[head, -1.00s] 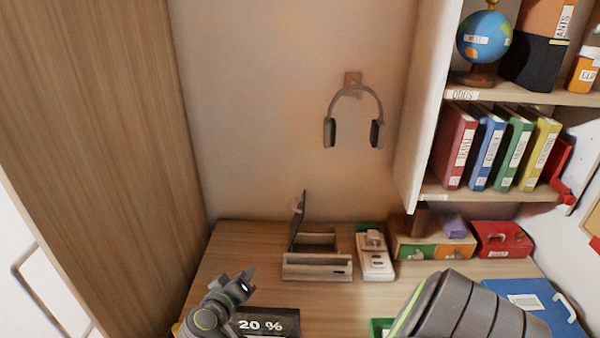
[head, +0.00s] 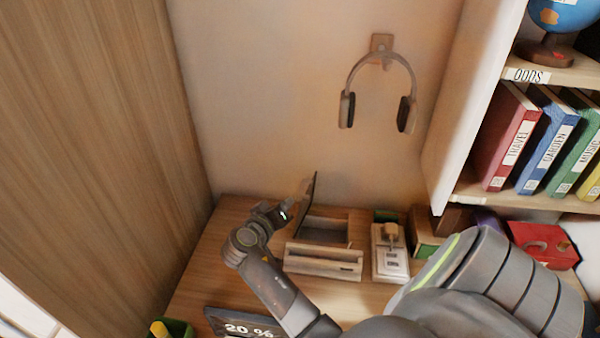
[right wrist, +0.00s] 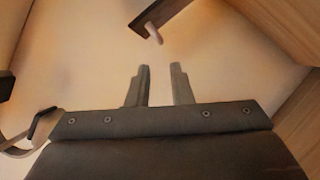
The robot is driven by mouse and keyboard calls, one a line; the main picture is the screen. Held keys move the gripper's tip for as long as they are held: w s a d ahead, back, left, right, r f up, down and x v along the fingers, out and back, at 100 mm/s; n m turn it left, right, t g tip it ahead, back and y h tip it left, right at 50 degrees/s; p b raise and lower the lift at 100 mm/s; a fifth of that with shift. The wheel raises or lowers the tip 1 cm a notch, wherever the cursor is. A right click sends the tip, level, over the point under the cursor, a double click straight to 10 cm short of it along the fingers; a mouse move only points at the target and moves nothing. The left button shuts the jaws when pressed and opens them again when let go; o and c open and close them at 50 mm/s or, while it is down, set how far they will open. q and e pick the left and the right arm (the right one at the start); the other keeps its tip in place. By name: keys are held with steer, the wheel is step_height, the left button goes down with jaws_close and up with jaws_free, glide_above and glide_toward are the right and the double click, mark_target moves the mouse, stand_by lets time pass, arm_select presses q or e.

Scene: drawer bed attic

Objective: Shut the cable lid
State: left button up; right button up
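The cable box (head: 322,259) sits on the desk against the back wall, with its inside showing. Its lid (head: 308,196) stands up, nearly edge-on, at the box's left side. My right gripper (head: 283,213) is just left of the lid; I cannot tell whether it touches. In the right wrist view its two fingers (right wrist: 160,85) are apart with nothing between them. A pale peg, seemingly the lid's knob (right wrist: 153,33), shows beyond the fingertips on a dark panel. My left gripper is not in view.
A white socket strip (head: 390,258) lies right of the box, with a red case (head: 545,243) farther right. Headphones (head: 378,85) hang on the wall above. A sign reading 20 % (head: 240,325) is at the front. A wooden panel (head: 95,120) bounds the left.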

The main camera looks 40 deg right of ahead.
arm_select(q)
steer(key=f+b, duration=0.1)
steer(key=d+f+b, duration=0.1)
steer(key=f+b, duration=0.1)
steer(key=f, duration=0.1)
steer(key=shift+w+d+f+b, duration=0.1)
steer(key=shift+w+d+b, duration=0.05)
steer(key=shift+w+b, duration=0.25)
arm_select(e)
steer(key=x, duration=1.1)
steer(key=shift+d+f, duration=0.1)
steer(key=shift+d, duration=0.05)
jaws_close()
